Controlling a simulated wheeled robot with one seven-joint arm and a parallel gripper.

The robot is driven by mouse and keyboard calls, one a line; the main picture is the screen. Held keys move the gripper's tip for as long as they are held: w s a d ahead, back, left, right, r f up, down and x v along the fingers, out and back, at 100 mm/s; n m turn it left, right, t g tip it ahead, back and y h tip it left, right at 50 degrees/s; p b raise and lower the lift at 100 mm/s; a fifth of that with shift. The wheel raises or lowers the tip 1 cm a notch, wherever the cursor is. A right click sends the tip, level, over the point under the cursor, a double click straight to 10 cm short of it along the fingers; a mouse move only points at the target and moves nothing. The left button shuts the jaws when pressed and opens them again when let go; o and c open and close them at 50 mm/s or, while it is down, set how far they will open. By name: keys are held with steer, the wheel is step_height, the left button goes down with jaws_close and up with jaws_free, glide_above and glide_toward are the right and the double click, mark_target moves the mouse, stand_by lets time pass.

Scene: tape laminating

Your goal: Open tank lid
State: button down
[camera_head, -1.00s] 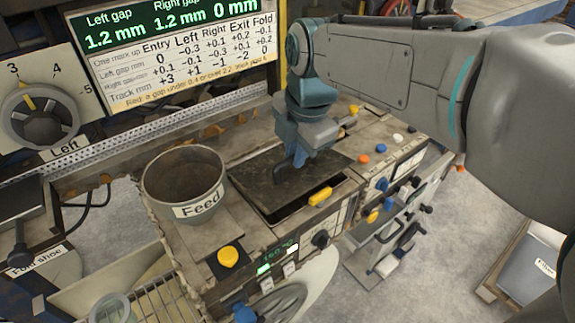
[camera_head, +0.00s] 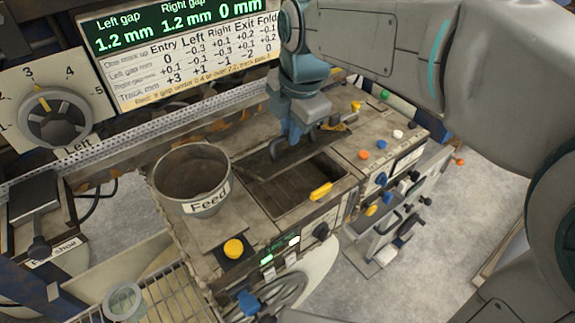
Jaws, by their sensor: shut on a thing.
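The tank lid (camera_head: 262,163) is a dark worn plate, raised and tilted up toward the back of the tank. The tank opening (camera_head: 300,187) shows below and in front of it, a dark rectangular well in the machine's top. A yellow handle or knob (camera_head: 321,192) sits on the tank's front right rim. My gripper (camera_head: 290,145) comes down from above at the lid's edge and is shut on the lid's dark handle (camera_head: 279,148). The fingertips are partly hidden by the gripper body and the lid.
A round bin labelled Feed (camera_head: 192,178) stands left of the tank. A yellow button (camera_head: 234,249) is in front of it. Coloured knobs (camera_head: 381,144) line the panel at right. A display board (camera_head: 180,45) and a dial (camera_head: 53,118) stand behind at left.

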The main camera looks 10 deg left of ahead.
steer(key=shift+w+a+r+p, duration=0.5)
steer(key=shift+a+r, duration=0.05)
steer(key=shift+a, duration=0.05)
steer(key=shift+r, duration=0.1)
steer(key=shift+w+a+r+p, duration=0.3)
steer(key=shift+a+r+p, duration=0.1)
steer(key=shift+p, duration=0.15)
steer(key=shift+w+a+r+p, duration=0.2)
steer(key=shift+w+a+p, duration=0.35)
steer(key=shift+a, duration=0.1)
steer(key=c, duration=1.5)
jaws_free()
steer(key=shift+r, duration=0.1)
